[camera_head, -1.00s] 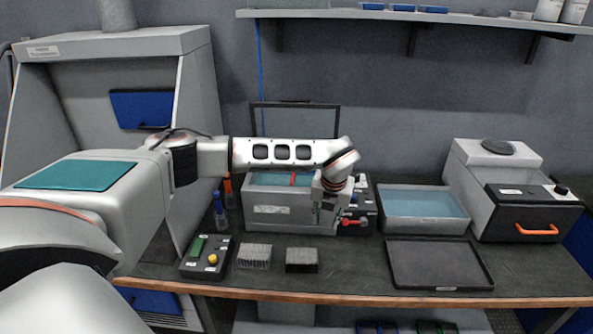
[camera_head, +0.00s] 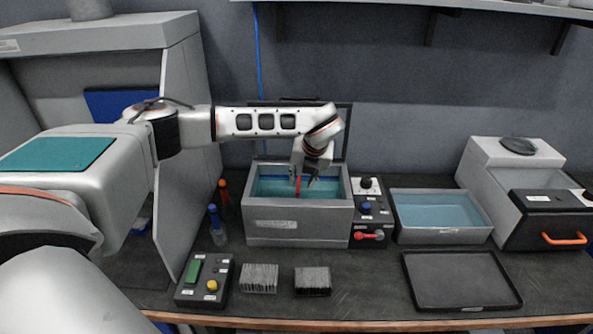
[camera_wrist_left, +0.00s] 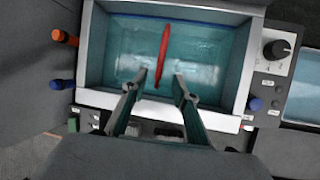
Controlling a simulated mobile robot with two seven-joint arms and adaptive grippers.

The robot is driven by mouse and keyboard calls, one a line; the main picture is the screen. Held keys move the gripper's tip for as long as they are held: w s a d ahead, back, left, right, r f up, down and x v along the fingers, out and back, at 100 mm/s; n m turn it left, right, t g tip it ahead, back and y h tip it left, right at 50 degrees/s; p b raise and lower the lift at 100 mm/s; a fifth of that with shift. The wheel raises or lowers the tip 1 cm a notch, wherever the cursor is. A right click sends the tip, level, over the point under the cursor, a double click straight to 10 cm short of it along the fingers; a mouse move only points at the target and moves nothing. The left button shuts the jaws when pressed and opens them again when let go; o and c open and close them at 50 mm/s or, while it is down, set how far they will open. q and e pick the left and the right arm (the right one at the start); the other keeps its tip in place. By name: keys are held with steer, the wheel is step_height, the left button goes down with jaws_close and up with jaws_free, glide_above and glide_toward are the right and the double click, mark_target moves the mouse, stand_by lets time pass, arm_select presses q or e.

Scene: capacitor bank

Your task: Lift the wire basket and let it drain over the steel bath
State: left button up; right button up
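The steel bath (camera_head: 298,228) is an open grey box of teal liquid at the middle of the bench. It also fills the upper part of the left wrist view (camera_wrist_left: 94,50). A red bar (camera_head: 298,186), apparently the wire basket's handle, stands over the liquid; it also shows in the left wrist view (camera_wrist_left: 163,50). The basket's body is under the liquid and hard to make out. My left gripper (camera_head: 304,182) points down over the bath. In the left wrist view its open fingers (camera_wrist_left: 164,84) lie either side of the bar's near end, apart from it. My right gripper is not in view.
A knob panel (camera_head: 368,210) adjoins the bath on the right, then a tray of pale blue liquid (camera_head: 440,215). A flat black tray (camera_head: 460,281) lies in front. Two finned blocks (camera_head: 259,278) and a control box (camera_head: 204,279) stand at front left, with bottles (camera_head: 217,226) behind.

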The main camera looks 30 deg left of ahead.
mark_target(299, 188)
arm_select(q)
steer(key=shift+x, duration=3.9)
steer(key=shift+w+a, duration=0.1)
steer(key=shift+w, duration=0.05)
steer(key=shift+r, duration=0.1)
jaws_close()
steer(key=shift+p, duration=0.3)
